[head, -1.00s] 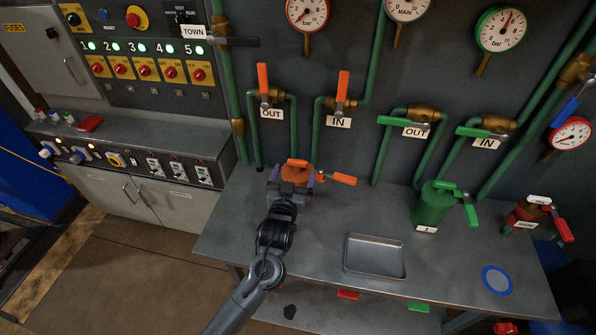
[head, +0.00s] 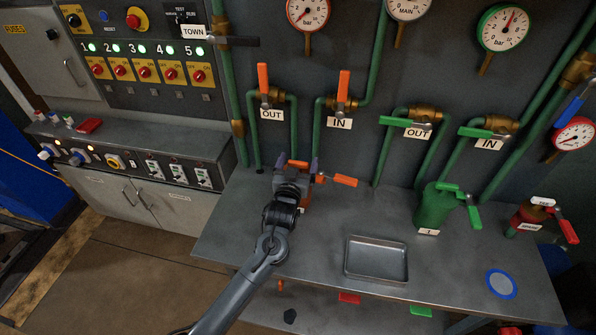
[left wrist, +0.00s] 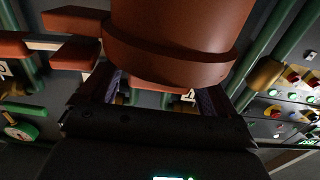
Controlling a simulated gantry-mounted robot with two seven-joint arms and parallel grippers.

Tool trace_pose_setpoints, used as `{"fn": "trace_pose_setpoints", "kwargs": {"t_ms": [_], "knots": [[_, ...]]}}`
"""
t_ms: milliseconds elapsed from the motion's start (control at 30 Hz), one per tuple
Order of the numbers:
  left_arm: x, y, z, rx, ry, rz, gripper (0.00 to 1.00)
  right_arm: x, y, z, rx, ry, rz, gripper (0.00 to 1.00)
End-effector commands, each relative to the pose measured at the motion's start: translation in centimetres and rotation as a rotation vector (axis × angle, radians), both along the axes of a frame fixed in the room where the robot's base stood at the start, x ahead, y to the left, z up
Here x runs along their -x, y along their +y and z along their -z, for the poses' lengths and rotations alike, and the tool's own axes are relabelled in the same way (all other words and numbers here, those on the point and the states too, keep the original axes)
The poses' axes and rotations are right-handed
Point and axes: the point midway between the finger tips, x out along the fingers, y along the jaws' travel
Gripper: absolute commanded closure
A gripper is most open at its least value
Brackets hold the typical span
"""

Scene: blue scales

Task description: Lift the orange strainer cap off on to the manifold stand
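The orange strainer (head: 305,197) stands on the grey bench below the left IN pipe, with orange levers (head: 342,180) at its side. My left gripper (head: 296,165) is at it and hides most of it in the head view. In the left wrist view, the reddish-orange cylinder (left wrist: 175,35) with a raised band fills the upper middle. My two fingers (left wrist: 158,92) are spread apart at its banded end, with background showing between them. I cannot tell the cap apart from the body, or whether the fingers touch it. My right gripper is out of view. No separately marked manifold stand can be made out.
A metal tray (head: 376,260) lies on the bench (head: 330,225). A green strainer (head: 433,208), a red one (head: 530,215) and a blue-rimmed disc (head: 501,284) are on the right. Green pipes with valve levers line the wall behind. A control panel (head: 150,70) is on the left.

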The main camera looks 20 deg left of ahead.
Motion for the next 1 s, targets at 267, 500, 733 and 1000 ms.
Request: {"fn": "trace_pose_setpoints", "kwargs": {"t_ms": [267,500,733,1000], "knots": [[0.0,0.0,0.0,0.000,0.000,0.000,0.53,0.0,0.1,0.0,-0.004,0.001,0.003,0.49],[0.0,0.0,-0.2,-0.001,-0.004,0.000,0.80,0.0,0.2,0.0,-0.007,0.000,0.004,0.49],[0.0,0.0,-0.3,0.000,-0.003,0.000,0.80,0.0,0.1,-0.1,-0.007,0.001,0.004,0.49],[0.0,0.0,-2.1,0.000,-0.006,0.000,0.80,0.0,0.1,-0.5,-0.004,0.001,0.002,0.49]]}}
